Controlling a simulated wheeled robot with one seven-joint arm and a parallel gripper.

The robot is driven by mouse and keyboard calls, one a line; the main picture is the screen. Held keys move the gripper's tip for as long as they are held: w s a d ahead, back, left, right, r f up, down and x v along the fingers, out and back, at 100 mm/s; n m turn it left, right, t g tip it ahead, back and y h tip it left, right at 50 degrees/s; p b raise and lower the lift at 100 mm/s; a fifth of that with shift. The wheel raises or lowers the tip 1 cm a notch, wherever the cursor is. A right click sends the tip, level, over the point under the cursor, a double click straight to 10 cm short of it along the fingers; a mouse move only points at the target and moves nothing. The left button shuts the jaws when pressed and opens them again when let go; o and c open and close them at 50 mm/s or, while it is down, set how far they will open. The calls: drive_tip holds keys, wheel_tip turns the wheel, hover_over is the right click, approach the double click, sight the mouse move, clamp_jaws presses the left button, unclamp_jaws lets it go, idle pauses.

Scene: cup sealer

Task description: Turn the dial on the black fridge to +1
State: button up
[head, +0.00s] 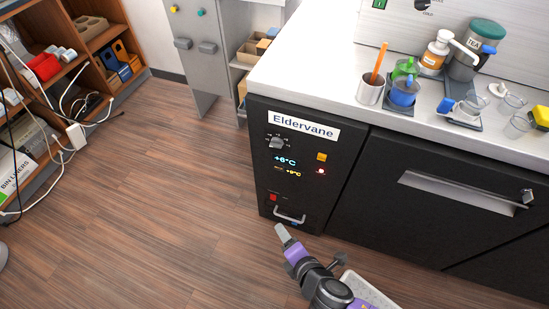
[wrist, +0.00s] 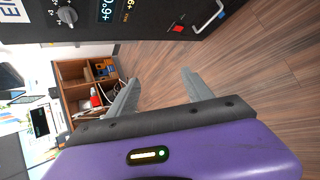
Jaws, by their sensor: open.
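The black fridge (head: 312,208) stands under the white counter, with an "Eldervane" label across its top. Its grey dial (head: 277,142) sits at the upper left of the front panel, with small marks around it too small to read. A display below shows about +6°C in blue and a smaller +9°C in orange. In the wrist view the dial (wrist: 67,15) is at the top left, with the panel turned on its side. My gripper (wrist: 160,88) is open and empty. In the head view it is low, in front of and below the panel, apart from the dial.
A red switch (head: 272,197) and a metal handle (head: 289,217) are low on the panel. A black drawer front with a wide handle (head: 460,192) is to the right. The counter (head: 330,95) holds cups and bottles. Wood floor (head: 150,200) at left is clear.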

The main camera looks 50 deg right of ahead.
drive_tip(key=w+d+f+n+h+b, duration=0.3)
drive_tip(key=w+d+n+h, duration=0.1)
drive_tip(key=w, duration=0.4)
drive_tip(key=n+g+h+b, duration=0.3)
drive_tip(key=n+h+b, duration=0.1)
drive_tip(key=h, duration=0.4)
approach(275, 147)
drive_tip(key=d, duration=0.1)
drive_tip(key=x, duration=0.7)
drive_tip(key=shift+w+d+f, duration=0.1)
drive_tip(key=shift+w+d, duration=0.15)
drive_tip(key=shift+c, duration=0.5)
clamp_jaws()
